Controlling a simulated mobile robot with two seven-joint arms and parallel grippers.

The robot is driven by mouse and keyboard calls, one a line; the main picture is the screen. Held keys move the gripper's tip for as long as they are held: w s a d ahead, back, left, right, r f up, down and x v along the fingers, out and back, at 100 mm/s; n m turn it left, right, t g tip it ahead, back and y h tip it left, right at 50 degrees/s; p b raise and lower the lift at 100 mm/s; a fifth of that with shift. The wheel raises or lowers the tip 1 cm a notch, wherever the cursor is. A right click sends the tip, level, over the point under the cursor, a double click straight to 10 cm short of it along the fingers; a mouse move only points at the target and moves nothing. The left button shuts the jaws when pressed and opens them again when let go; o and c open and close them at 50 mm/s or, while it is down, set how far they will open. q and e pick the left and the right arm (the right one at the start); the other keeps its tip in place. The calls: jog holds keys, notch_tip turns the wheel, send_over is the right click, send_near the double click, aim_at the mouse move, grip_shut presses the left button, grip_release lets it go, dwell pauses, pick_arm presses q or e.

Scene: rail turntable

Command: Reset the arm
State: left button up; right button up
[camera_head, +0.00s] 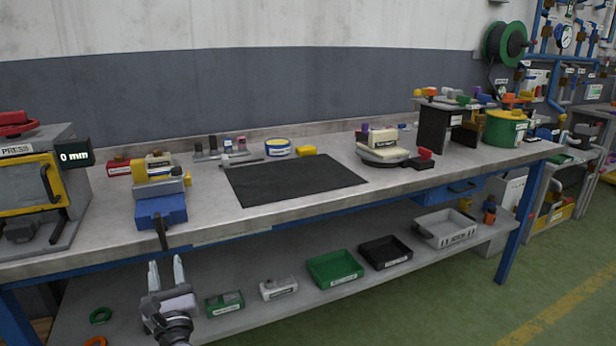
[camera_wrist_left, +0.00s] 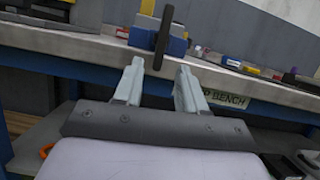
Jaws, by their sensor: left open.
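My left gripper (camera_head: 166,275) is in front of the workbench (camera_head: 290,205), below its top edge and above the lower shelf, at the lower left of the head view. Its two fingers are apart with nothing between them. In the left wrist view the open gripper (camera_wrist_left: 160,85) points toward the bench's front edge. A blue vise (camera_head: 160,208) with a dark handle stands on the bench above it. The vise (camera_wrist_left: 165,40) also shows beyond the fingers in the wrist view. I do not see my right gripper.
A press (camera_head: 35,185) stands at the left end. A black mat (camera_head: 290,180) lies mid-bench, with a turntable (camera_head: 385,155) to its right. The lower shelf holds a green tray (camera_head: 335,268), a black tray (camera_head: 385,252) and a grey bin (camera_head: 444,228). Green floor lies in front.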

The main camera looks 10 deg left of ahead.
pick_arm(q)
jog(key=s+d+f+n+g+h+p, duration=0.2)
jog(key=s+d+f+n+g+h, duration=0.15)
jog(key=s+f+n, duration=0.35)
jog(key=s+d+f+n+g+h+p, duration=0.1)
jog(key=s+d+f+n+g+h, duration=0.3)
jog(key=f, duration=0.5)
jog(key=s+d+r+n+h+p, duration=0.1)
jog(key=s+d+n+h+p, duration=0.2)
jog(key=s+n, duration=1.2)
jog(key=s+d+h, duration=0.2)
jog(key=d+h, duration=0.1)
jog(key=d, duration=0.2)
jog(key=shift+d+n+p, duration=0.15)
jog(key=shift+n+p, duration=0.15)
jog(key=shift+p, duration=0.1)
jog(key=shift+w+d+r+g, duration=0.1)
jog(key=shift+g, duration=0.15)
